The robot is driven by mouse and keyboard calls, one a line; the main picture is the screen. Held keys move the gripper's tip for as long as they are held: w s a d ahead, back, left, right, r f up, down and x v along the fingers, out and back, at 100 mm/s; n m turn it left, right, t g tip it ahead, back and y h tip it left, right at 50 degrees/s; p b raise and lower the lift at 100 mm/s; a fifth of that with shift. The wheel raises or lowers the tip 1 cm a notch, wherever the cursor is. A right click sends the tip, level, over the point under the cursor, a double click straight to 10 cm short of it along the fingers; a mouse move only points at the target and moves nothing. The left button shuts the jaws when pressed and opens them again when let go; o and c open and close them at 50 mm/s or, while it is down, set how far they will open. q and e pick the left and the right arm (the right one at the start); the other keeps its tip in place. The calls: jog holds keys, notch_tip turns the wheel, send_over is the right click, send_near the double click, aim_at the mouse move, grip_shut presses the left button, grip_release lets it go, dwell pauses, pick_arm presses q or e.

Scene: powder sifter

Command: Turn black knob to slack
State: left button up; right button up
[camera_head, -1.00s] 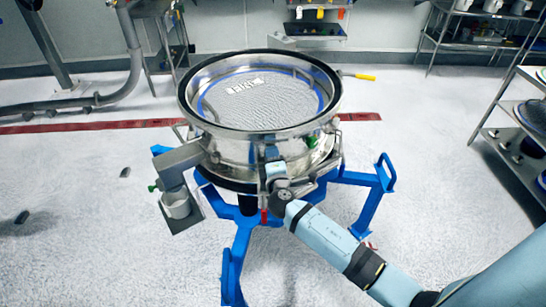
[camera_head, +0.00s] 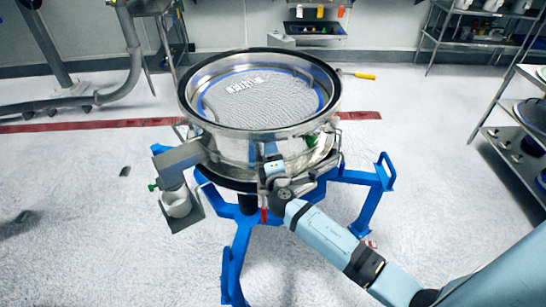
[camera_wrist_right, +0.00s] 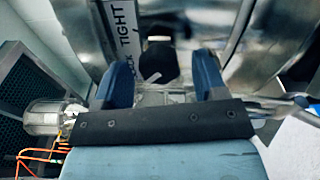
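The black knob (camera_wrist_right: 160,64) shows in the right wrist view in front of a metal wall, beside a white label strip (camera_wrist_right: 122,28) reading "TIGHT", with part of another word below it. My right gripper (camera_wrist_right: 163,75) is open; its two blue fingers stand to the left and right of the knob with a gap on each side. How deep the knob sits between the fingers is unclear. In the head view my right gripper (camera_head: 271,166) is at the front wall of the round steel sifter (camera_head: 225,146) and hides the knob. My left gripper is not in view.
The sifter stands on a blue-legged frame (camera_head: 237,262). A metal chute at its left front has a small cup (camera_head: 176,203) below it. A yellow-handled tool (camera_head: 364,76) sticks out behind. Racks stand at the right; the floor around is mostly clear.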

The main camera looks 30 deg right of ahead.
jog(key=b+v, duration=0.2)
jog(key=v, duration=1.1)
jog(key=shift+s+b, duration=0.35)
jog(key=shift+s, duration=0.05)
jog(key=shift+a, duration=0.1)
jog(key=s+a+f+m+g+y+p, duration=0.3)
jog(key=s+f+m+y, duration=0.1)
jog(key=s, duration=0.4)
jog(key=s+a+f+m+g+y+p, duration=0.3)
jog(key=s+f+m+y, duration=0.2)
jog(key=s+m, duration=0.4)
jog(key=shift+f, duration=0.5)
